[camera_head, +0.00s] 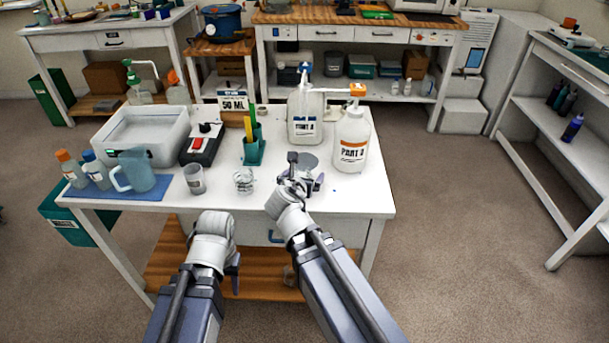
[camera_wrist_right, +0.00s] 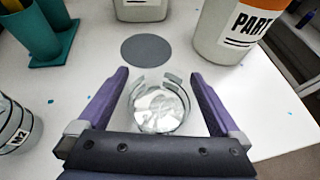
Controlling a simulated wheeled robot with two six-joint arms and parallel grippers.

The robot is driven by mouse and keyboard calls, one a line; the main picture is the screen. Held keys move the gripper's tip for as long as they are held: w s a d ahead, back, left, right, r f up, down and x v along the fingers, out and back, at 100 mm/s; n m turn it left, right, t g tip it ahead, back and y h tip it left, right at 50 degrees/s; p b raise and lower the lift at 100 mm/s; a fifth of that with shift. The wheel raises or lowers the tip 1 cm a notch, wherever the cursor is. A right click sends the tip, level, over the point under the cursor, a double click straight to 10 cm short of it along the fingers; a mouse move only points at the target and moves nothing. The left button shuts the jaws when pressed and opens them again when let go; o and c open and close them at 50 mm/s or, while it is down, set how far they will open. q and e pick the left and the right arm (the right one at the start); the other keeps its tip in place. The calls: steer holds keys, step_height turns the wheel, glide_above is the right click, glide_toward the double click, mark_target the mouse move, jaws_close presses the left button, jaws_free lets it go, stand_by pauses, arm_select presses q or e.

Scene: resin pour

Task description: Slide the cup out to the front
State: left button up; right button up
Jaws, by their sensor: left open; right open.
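A clear cup (camera_wrist_right: 160,108) stands on the white table between the two purple fingers of my right gripper (camera_wrist_right: 158,75). The fingers are open on either side of it, and I cannot tell whether they touch it. In the head view my right gripper (camera_head: 300,180) is low over the table's front right part and mostly hides the cup. A grey disc (camera_wrist_right: 147,49) lies on the table just beyond the cup; it also shows in the head view (camera_head: 309,160). My left gripper (camera_head: 234,272) is open and empty, in front of the table and below its top.
The PART A jug (camera_head: 304,128) and PART B bottle (camera_head: 351,148) stand behind the disc. Clear stacked cups (camera_head: 244,181) stand left of my right gripper, beside another cup (camera_head: 195,180). A green holder (camera_head: 254,150) is behind them. The table's front right corner is clear.

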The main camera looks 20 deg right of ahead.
mark_target(304, 169)
step_height(304, 169, up, 10)
steer(key=p, duration=1)
steer(key=shift+a, duration=0.1)
